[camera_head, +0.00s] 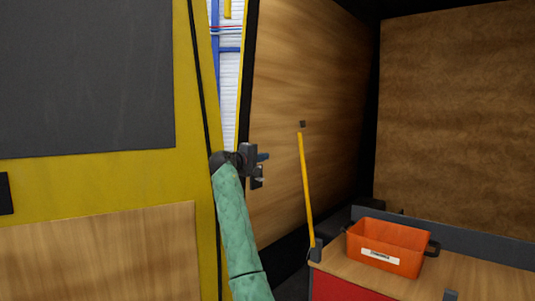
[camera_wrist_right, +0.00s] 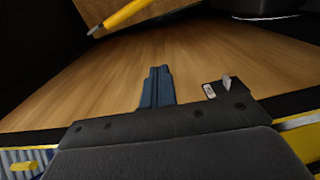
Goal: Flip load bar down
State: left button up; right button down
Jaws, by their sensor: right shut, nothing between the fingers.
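The load bar appears to be the slim yellow bar (camera_head: 306,190) in the head view. It stands nearly upright against the wood-panelled wall, with its lower end at a dark bracket beside the bench. A yellow bar (camera_wrist_right: 125,17) also crosses the top left of the right wrist view, apart from my fingers. My right gripper (camera_head: 264,157) is at the dark edge of the wood panel, left of the bar and not touching it. Its blue fingers (camera_wrist_right: 158,70) are together and empty in the wrist view. My left gripper is not in view.
An orange bin (camera_head: 385,248) with a white label stands on a wooden bench (camera_head: 460,277) with a red front at lower right. A yellow-framed panel (camera_head: 183,180) fills the left side. A narrow gap shows white ribbed wall. A small metal fitting (camera_wrist_right: 218,88) lies right of my fingers.

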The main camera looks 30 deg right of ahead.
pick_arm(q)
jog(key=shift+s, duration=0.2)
pick_arm(e)
jog(key=n, duration=0.2)
jog(key=shift+s+d+r+n+g+h, duration=0.15)
jog(key=shift+s+d+n+g+h, duration=0.1)
jog(key=shift+s+n+g+h, duration=0.1)
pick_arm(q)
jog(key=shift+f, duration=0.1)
pick_arm(e)
jog(key=shift+d, duration=0.1)
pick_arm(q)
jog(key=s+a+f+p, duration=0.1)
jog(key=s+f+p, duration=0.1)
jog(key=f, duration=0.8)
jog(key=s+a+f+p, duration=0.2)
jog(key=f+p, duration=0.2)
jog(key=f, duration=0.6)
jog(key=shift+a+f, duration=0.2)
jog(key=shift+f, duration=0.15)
pick_arm(e)
jog(key=d, duration=1.1)
jog(key=shift+d+r, duration=0.25)
jog(key=shift+r, duration=0.1)
